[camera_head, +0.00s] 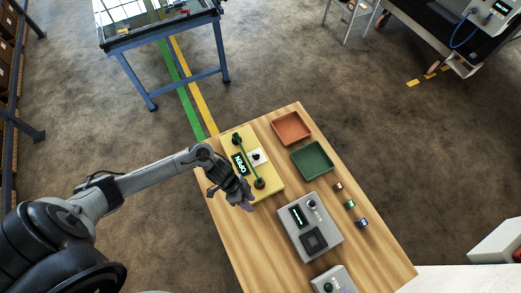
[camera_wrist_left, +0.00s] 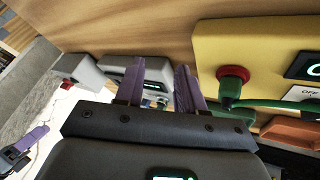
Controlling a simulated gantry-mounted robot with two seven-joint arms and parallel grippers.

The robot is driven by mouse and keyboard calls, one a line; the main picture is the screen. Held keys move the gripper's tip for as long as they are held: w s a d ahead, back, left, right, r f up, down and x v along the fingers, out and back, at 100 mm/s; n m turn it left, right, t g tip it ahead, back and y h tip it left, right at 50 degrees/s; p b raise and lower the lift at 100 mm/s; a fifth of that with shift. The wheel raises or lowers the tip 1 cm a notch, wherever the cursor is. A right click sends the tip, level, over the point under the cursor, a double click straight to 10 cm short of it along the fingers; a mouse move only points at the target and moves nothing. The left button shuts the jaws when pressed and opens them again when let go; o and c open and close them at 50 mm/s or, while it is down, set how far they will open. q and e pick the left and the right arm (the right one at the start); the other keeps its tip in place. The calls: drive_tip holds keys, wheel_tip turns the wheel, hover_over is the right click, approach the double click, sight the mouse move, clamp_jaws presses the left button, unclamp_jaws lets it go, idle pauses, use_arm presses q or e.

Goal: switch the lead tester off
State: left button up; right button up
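The lead tester is a yellow box (camera_head: 229,150) on the wooden table. Its display reads OPEN, and a green lead runs between two sockets on its top. A white plate with a dark switch knob (camera_head: 256,157) sits beside the display. In the left wrist view the tester (camera_wrist_left: 255,45) is at the upper right, with a green plug in a red socket and part of an OFF label. My left gripper (camera_head: 244,198) is at the tester's near left edge. Its purple fingers (camera_wrist_left: 160,88) are apart with nothing between them. A purple-fingered gripper (camera_wrist_left: 30,145), seemingly my right, shows at the wrist view's left.
An orange tray (camera_head: 291,127) and a green tray (camera_head: 312,159) lie beyond the tester. A grey device (camera_head: 309,225), a smaller grey box (camera_head: 335,281) and three small blocks (camera_head: 350,204) are to the right. A blue-framed table (camera_head: 160,28) stands farther back.

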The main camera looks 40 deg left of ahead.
use_arm(q)
drive_tip(key=w+a, duration=0.2)
drive_tip(key=a, duration=0.1)
drive_tip(key=w+a+y+b, duration=0.1)
drive_tip(key=w+a, duration=0.2)
drive_tip(key=a, duration=0.1)
drive_tip(key=w+a+y, duration=0.1)
drive_tip(key=w+a, duration=0.2)
drive_tip(key=a, duration=0.1)
drive_tip(key=shift+r, duration=0.35)
drive_tip(key=t+y+b, duration=0.1)
drive_tip(key=t+b, duration=0.1)
approach(255, 155)
drive_tip(key=r, duration=0.1)
drive_tip(key=shift+m, duration=0.3)
drive_tip(key=x, duration=0.9)
drive_tip(key=shift+a+f, duration=0.15)
drive_tip(key=shift+f, duration=0.2)
use_arm(e)
drive_tip(key=x, duration=0.3)
drive_tip(key=shift+s+f, duration=0.2)
drive_tip(key=shift+f, duration=0.25)
use_arm(q)
clamp_jaws()
